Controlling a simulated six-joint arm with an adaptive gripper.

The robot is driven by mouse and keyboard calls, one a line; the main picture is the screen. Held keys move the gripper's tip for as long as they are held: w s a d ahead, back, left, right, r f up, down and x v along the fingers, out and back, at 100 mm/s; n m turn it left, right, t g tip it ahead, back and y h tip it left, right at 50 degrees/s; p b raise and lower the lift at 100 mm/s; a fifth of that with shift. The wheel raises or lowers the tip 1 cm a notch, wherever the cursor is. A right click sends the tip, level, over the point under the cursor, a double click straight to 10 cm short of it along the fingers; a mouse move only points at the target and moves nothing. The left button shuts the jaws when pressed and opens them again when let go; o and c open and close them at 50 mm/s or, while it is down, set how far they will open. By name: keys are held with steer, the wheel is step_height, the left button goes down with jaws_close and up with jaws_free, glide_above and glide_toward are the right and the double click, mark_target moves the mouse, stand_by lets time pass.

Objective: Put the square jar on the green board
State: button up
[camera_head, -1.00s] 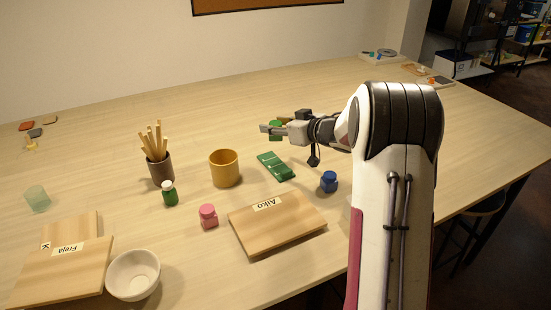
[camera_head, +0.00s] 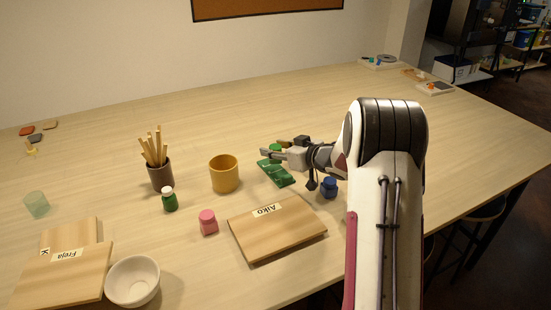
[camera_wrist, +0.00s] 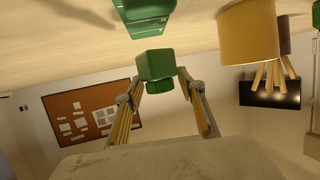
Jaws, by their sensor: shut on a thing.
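The square jar (camera_wrist: 155,66) is green and sits between the fingertips of my gripper (camera_wrist: 160,84) in the wrist view. In the head view the jar (camera_head: 275,149) shows partly behind the gripper (camera_head: 270,156), which is shut on it. The green board (camera_head: 275,174) lies on the table just in front of the jar, partly overlapped by the gripper in the picture. The board also shows in the wrist view (camera_wrist: 145,18), with a narrow gap in the picture between it and the jar. The jar's height above the table is hard to tell.
A yellow pot (camera_head: 224,175) stands left of the board and a blue jar (camera_head: 329,187) to its right. A wooden board marked Aiko (camera_head: 280,232) lies in front. A pink jar (camera_head: 208,222) and a green bottle (camera_head: 169,201) stand at left.

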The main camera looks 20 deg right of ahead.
steer(key=shift+f, duration=1.8)
steer(key=shift+f, duration=0.1)
steer(key=o, duration=1.3)
steer(key=shift+s+d+r, duration=0.15)
steer(key=shift+s+r, duration=0.15)
steer(key=shift+s, duration=0.15)
steer(key=v, duration=1.1)
steer(key=shift+r, duration=0.1)
